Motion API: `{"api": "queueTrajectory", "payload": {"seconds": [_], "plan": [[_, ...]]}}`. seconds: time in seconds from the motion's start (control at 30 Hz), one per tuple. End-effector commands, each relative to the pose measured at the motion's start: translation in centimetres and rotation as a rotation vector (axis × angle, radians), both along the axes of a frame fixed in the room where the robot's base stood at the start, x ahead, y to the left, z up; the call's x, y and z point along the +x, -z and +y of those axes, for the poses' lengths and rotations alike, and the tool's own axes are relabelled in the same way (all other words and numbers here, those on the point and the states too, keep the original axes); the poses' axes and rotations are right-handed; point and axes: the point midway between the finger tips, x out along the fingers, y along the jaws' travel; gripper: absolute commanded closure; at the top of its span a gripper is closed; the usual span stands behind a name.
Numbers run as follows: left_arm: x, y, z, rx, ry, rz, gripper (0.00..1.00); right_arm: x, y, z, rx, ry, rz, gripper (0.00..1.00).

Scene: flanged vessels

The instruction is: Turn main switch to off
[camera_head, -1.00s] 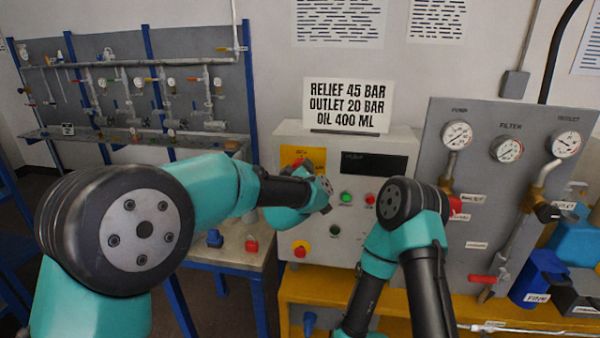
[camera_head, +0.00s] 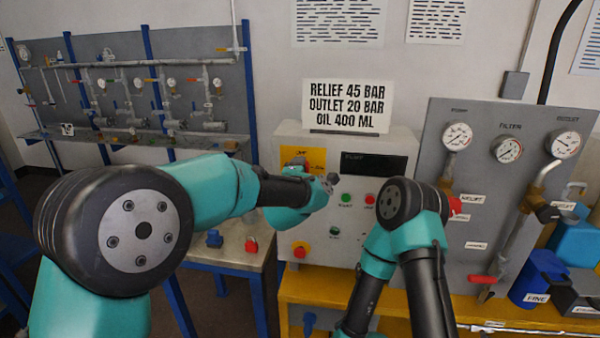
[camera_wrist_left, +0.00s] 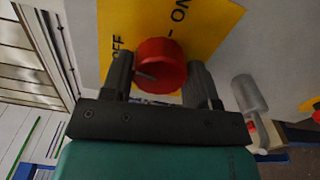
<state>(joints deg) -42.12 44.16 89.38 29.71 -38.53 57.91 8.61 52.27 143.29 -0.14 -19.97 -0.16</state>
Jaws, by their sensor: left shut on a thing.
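The main switch is a round red knob on a yellow plate (camera_head: 289,153) at the upper left of the pale control box. In the left wrist view the red knob (camera_wrist_left: 160,66) sits between the two dark fingers of my left gripper (camera_wrist_left: 160,80), which is shut on it. A grey mark shows on the knob's lower left side. The OFF label (camera_wrist_left: 117,46) is left of the knob and the ON label (camera_wrist_left: 180,12) is above it to the right. In the head view my left arm hides most of the knob and gripper. My right gripper is not in view.
The control box (camera_head: 290,212) carries a green button (camera_head: 346,198), a red button (camera_head: 370,199) and a red emergency knob (camera_head: 300,249). My right arm stands in front of its right side. A grey gauge panel (camera_head: 490,200) is to the right.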

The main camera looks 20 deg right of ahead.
Motion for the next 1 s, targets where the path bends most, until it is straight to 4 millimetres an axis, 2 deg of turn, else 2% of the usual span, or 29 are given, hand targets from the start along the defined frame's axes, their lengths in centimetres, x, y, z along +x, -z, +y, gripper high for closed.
{"api": "queueTrajectory", "payload": {"seconds": [0.4, 0.9, 0.93, 1.0], "plan": [[0.0, -0.03, 0.02, -0.193, 0.0, 0.091, 0.69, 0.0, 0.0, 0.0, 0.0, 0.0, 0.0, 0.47], [0.0, -0.03, 0.02, -0.213, 0.0, 0.102, 0.69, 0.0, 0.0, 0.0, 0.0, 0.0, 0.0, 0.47], [0.0, -0.02, 0.02, -0.213, 0.0, 0.102, 0.43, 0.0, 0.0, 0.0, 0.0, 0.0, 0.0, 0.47], [0.0, -0.03, 0.02, -0.212, 0.0, 0.1, 0.36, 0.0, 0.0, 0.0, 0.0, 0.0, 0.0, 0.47]]}}
